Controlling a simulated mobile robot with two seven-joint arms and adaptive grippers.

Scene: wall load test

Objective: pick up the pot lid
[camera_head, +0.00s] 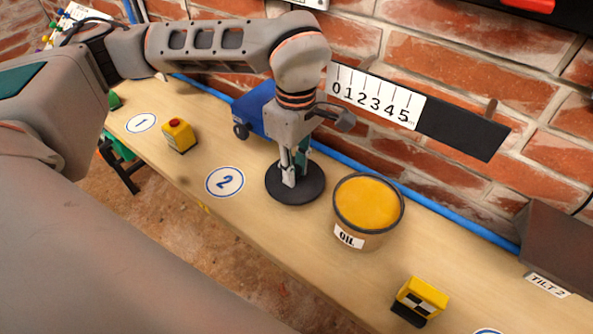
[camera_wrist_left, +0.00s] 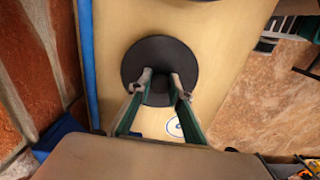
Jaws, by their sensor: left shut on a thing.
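The pot lid (camera_head: 309,193) is a flat dark disc on the wooden bench, just left of the oil tub. It also shows in the left wrist view (camera_wrist_left: 158,46). My left gripper (camera_head: 289,178) points down over the middle of the lid, its fingers closed in on the lid's centre. In the left wrist view my left gripper (camera_wrist_left: 160,84) has a fingertip on each side of the small dark knob at the centre, shut on it. The lid looks flat; I cannot tell whether it touches the bench. My right gripper is not in view.
An oil tub (camera_head: 368,205) with yellow contents stands close right of the lid. A blue box (camera_head: 257,108) sits behind. A black scale board (camera_head: 460,133) is on the brick wall.

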